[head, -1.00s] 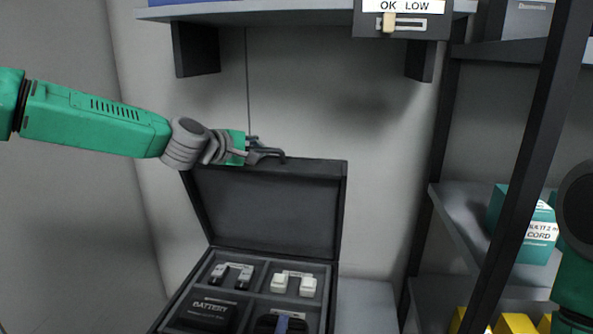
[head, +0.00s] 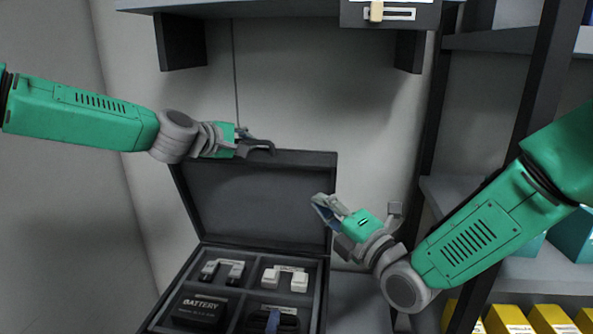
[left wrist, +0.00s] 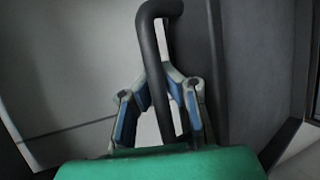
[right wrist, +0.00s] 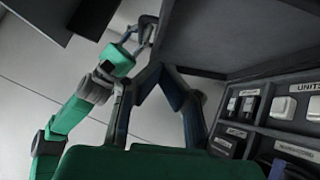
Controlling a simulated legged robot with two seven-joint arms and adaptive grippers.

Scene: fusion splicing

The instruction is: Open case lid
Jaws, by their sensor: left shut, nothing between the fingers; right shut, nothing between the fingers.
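The black case (head: 228,246) stands with its lid (head: 262,203) raised, leaning slightly back from upright. The dark handle (head: 262,147) is on the lid's top edge. My left gripper (head: 245,138) is at this handle at the lid's top left. In the left wrist view the handle (left wrist: 153,60) crosses in front of the fingers, which are shut without gripping it; their tips are partly hidden. My right gripper (head: 326,204) is shut and empty in front of the lid's right edge. In the right wrist view the lid (right wrist: 205,35) is beyond its fingers (right wrist: 158,72).
The case holds white blocks (head: 285,278), dark-and-grey parts (head: 222,270) and a battery (head: 202,311) in compartments. A shelf (head: 285,6) with a switch box (head: 390,13) hangs above. A dark rack post (head: 515,150) and yellow boxes (head: 508,319) are at right.

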